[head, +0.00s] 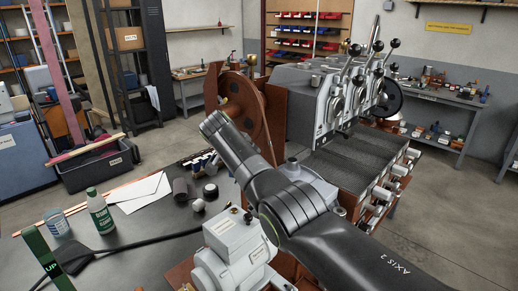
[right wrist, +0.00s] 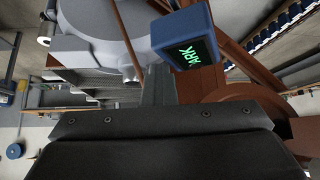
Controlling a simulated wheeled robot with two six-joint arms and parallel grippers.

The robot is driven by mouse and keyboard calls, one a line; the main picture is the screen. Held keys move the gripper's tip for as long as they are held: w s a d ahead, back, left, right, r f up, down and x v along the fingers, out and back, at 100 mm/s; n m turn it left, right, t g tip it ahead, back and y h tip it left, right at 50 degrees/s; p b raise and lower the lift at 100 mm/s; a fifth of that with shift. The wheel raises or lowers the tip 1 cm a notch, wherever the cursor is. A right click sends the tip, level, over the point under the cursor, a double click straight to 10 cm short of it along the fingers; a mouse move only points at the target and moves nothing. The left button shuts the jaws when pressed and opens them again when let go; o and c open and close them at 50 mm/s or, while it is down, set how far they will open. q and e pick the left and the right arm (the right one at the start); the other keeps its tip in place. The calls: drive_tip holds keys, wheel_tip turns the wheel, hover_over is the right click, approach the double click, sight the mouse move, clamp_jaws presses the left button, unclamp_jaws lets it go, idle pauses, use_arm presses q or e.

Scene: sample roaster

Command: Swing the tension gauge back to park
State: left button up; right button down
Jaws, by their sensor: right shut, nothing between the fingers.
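A blue box (right wrist: 185,35) with a lit green readout shows at the top of the right wrist view. Its letters are turned and seem to read PARK; I take it for the tension gauge's display. My right gripper (right wrist: 158,72) is shut and empty, its fingers just below and left of the box; I cannot tell whether they touch it. In the head view my right arm reaches from the lower right over the machine, and its gripper is hidden there. I cannot make out the gauge in the head view. My left gripper is not in view.
A green strip (head: 42,256) reading UP stands at the lower left. The large brown wheel (head: 241,105) and grey levered machine (head: 318,100) stand behind my arm.

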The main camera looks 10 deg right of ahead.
drive_tip(key=shift+s+a, duration=0.1)
drive_tip(key=shift+a, duration=0.4)
drive_tip(key=shift+s+a+r+b, duration=0.1)
drive_tip(key=shift+a+r+b, duration=0.2)
drive_tip(key=shift+r, duration=0.15)
drive_tip(key=d+b+v, duration=0.1)
drive_tip(key=b+v, duration=0.3)
drive_tip(key=v, duration=1.2)
drive_tip(key=shift+r, duration=0.2)
drive_tip(key=shift+d, duration=0.1)
